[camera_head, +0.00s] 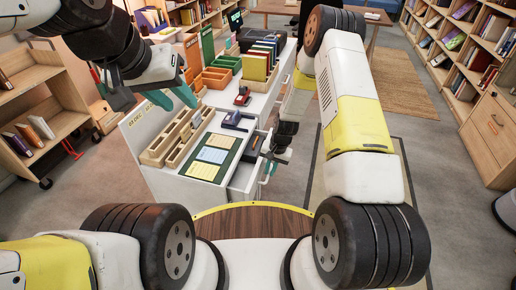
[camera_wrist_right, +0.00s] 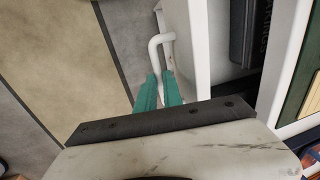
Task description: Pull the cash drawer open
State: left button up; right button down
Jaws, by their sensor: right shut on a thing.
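The white cash drawer (camera_head: 243,178) stands partly out from the right side of the white desk (camera_head: 180,190). A dark tray (camera_wrist_right: 246,35) shows inside it in the right wrist view. Its white bar handle (camera_wrist_right: 155,50) is on the drawer front (camera_wrist_right: 186,50). My right gripper (camera_wrist_right: 160,82) has its teal fingers closed around the lower end of the handle; in the head view the same gripper (camera_head: 268,166) is beside the drawer front. My left gripper (camera_head: 150,98) is open and empty above the left edge of the desk.
On the desktop are a wooden tray (camera_head: 170,140), a dark board with paper cards (camera_head: 213,155), a purple stapler-like item (camera_head: 236,121) and a red stamp-like item (camera_head: 242,96). Bookshelves stand at left and right. Floor right of the desk is open.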

jog(key=s+d, duration=0.4)
jog(key=d, duration=0.8)
jog(key=c, duration=1.5)
grip_release()
jog(key=shift+w, duration=0.1)
jog(key=r, duration=0.2)
jog(key=d+r, duration=0.1)
jog(key=r, duration=0.4)
jog(key=shift+s+d+r, duration=0.15)
jog(key=shift+s+r, duration=0.1)
jog(key=shift+r, duration=0.1)
